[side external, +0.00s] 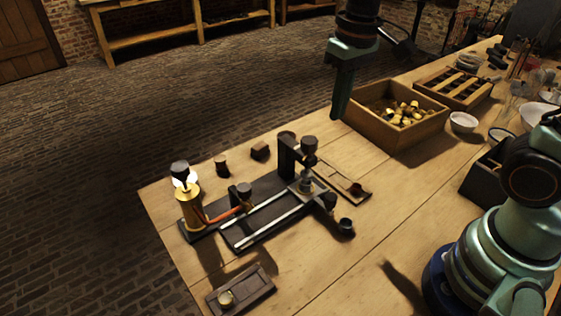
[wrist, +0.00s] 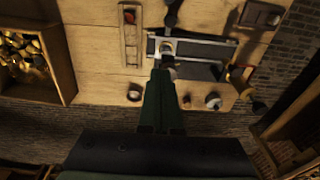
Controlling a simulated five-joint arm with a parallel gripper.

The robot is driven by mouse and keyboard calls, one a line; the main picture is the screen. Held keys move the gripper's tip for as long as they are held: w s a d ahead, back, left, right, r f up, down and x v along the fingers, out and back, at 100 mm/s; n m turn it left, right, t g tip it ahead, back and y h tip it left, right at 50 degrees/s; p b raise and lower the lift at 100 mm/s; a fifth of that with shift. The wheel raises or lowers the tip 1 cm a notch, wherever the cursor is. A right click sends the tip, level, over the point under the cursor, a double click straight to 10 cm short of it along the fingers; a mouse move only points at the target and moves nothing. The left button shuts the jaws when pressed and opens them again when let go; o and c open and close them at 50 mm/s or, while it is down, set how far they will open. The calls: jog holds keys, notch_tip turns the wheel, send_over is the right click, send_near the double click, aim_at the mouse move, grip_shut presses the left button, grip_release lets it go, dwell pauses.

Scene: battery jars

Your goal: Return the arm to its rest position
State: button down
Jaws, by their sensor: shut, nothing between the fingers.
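My gripper (side external: 340,112) is shut and empty. In the side external view it points down, high above the table's far edge, just left of the wooden box. In the wrist view my gripper (wrist: 158,76) reaches up the middle of the picture, its tip overlapping the dark rail apparatus (wrist: 196,70) below. In the side external view this apparatus (side external: 262,222) stands on the table, with a brass cylinder (side external: 190,208) at its left end and a dark upright post (side external: 287,158) at its far end.
A wooden box (side external: 372,133) of brass pieces stands at the back, beside a slotted tray (side external: 478,97) and a white bowl (side external: 463,123). The table's front middle (side external: 350,275) is clear.

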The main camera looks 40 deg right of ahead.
jog(key=s+d+r+t, duration=0.2)
jog(key=s+d+t, duration=0.2)
jog(key=s+d, duration=0.1)
jog(key=shift+d, duration=0.15)
dwell(0.9)
